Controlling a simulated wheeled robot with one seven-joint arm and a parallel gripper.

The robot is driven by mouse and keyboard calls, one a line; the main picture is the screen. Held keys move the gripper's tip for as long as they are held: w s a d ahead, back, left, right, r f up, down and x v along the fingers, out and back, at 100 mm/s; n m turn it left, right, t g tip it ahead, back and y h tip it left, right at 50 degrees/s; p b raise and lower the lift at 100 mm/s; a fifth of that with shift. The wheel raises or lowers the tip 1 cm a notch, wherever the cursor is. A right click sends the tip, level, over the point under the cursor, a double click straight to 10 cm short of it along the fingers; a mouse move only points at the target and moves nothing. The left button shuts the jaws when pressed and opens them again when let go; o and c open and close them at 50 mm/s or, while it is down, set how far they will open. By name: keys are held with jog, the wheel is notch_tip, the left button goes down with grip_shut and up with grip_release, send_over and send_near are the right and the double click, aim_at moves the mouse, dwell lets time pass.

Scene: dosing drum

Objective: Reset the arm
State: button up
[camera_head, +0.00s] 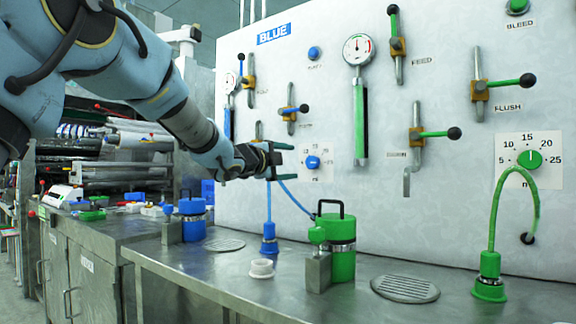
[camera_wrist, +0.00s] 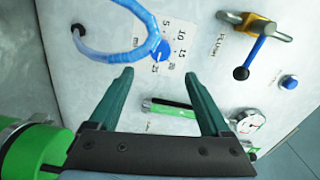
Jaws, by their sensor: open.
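My gripper (camera_head: 276,161) is at the end of my arm, raised above the steel counter near the blue side of the white panel. It also shows in the wrist view (camera_wrist: 165,85), with its two green fingers spread apart and nothing between them. In the wrist view the blue dial (camera_wrist: 161,50) and a blue hose (camera_wrist: 92,50) lie beyond the fingers. In the head view the blue dial (camera_head: 313,162) is just right of the gripper. I cannot tell how far the fingertips are from the panel.
Blue (camera_head: 269,240) and green (camera_head: 489,277) hose fittings stand near the panel. Valve levers, such as the flush lever (camera_head: 505,83), jut out from it.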

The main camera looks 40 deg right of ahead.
dwell(0.5)
